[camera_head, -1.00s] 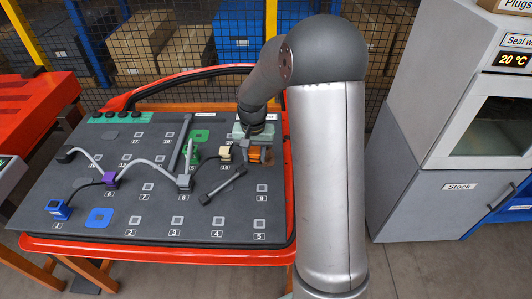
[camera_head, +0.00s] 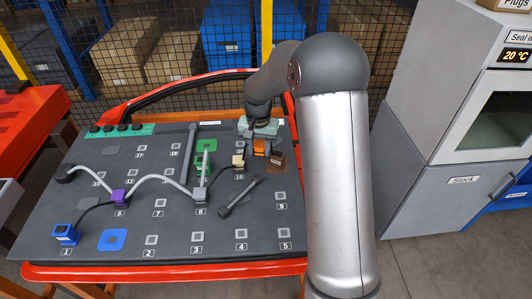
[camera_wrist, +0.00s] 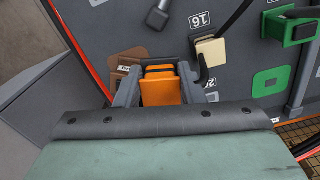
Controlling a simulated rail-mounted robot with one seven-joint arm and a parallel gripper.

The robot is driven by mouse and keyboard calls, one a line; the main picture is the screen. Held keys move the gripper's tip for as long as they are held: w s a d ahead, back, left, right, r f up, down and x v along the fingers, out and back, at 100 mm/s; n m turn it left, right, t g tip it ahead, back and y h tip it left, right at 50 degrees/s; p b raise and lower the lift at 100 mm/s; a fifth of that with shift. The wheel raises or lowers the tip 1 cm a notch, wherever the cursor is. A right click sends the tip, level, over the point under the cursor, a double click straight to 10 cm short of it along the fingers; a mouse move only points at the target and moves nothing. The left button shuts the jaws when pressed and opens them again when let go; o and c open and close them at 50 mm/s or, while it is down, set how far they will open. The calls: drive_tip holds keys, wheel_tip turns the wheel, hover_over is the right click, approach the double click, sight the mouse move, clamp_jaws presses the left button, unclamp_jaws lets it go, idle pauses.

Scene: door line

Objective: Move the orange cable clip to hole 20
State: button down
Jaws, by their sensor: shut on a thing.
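The orange cable clip (camera_head: 260,147) is between the fingers of my gripper (camera_head: 261,139), over the back right of the grey board. The wrist view shows the clip (camera_wrist: 160,87) gripped between both fingers. A square hole (camera_wrist: 212,97) with a partly covered label reading 20 (camera_wrist: 210,85) lies just right of the gripper in that view. A brown patch (camera_wrist: 125,62) with a label lies to the clip's left. The clip's underside is hidden, so I cannot tell its height above the board.
A beige clip (camera_head: 238,161) with a black cable stands close to my gripper. A green clip (camera_head: 203,161), purple clip (camera_head: 119,197) and blue clip (camera_head: 65,233) stand farther left. The front right holes are clear.

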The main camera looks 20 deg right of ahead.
drive_tip(key=w+a+f+m, duration=0.1)
drive_tip(key=w, duration=0.4)
drive_tip(key=w+a+f+m+p, duration=0.1)
drive_tip(key=w, duration=0.4)
drive_tip(key=w+a+f+m+p, duration=0.1)
drive_tip(key=w+a+f, duration=0.1)
drive_tip(key=w, duration=0.3)
drive_tip(key=shift+s+f+b, duration=0.1)
drive_tip(key=shift+f+b, duration=0.2)
drive_tip(key=shift+f, duration=0.7)
drive_tip(key=shift+f+b, duration=0.25)
drive_tip(key=shift+b, duration=0.05)
drive_tip(key=shift+f+b, duration=0.4)
drive_tip(key=shift+f, duration=0.25)
idle(0.8)
drive_tip(key=c, duration=0.9)
unclamp_jaws()
drive_tip(key=shift+o, duration=0.2)
